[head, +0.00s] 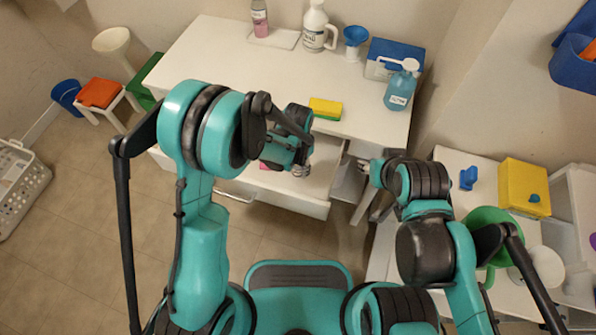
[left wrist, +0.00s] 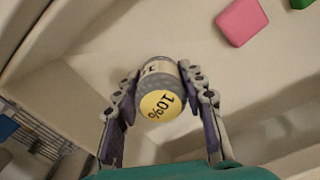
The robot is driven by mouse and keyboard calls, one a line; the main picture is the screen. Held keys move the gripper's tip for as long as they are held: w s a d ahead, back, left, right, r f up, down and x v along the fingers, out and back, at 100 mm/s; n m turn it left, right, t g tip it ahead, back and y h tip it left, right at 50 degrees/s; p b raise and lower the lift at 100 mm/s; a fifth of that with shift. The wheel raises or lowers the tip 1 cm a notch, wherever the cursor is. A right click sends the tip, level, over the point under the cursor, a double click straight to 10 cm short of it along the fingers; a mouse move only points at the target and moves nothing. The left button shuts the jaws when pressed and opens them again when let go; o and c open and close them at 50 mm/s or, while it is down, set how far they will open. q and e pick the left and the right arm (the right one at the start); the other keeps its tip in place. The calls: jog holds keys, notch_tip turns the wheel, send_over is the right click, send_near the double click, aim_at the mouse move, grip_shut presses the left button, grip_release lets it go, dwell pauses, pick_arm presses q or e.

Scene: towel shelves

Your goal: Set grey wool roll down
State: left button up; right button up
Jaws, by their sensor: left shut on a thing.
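The grey wool roll (left wrist: 160,92) is a short grey cylinder with a round yellow end marked "10%". In the left wrist view it sits between the two fingers of my left gripper (head: 300,163), which is shut on it. The roll is over or in the open white drawer (head: 310,188) of the desk; I cannot tell whether it touches the drawer floor. In the head view the gripper mostly hides the roll. My right gripper (head: 369,172) is to the right of the drawer, and its fingers are too small to read.
A pink block (left wrist: 243,21) lies in the drawer, with a green piece (left wrist: 303,3) beyond it. On the white desk (head: 220,70) are a yellow-green sponge (head: 325,108), a blue bottle (head: 399,92) and a white spray bottle (head: 316,28). A yellow box (head: 524,188) stands at right.

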pick_arm(q)
jog(key=shift+f+b, duration=0.3)
jog(key=shift+f, duration=0.8)
jog(key=shift+f, duration=0.25)
jog(key=o, duration=1.2)
jog(key=shift+c, duration=0.2)
jog(key=shift+r, duration=0.1)
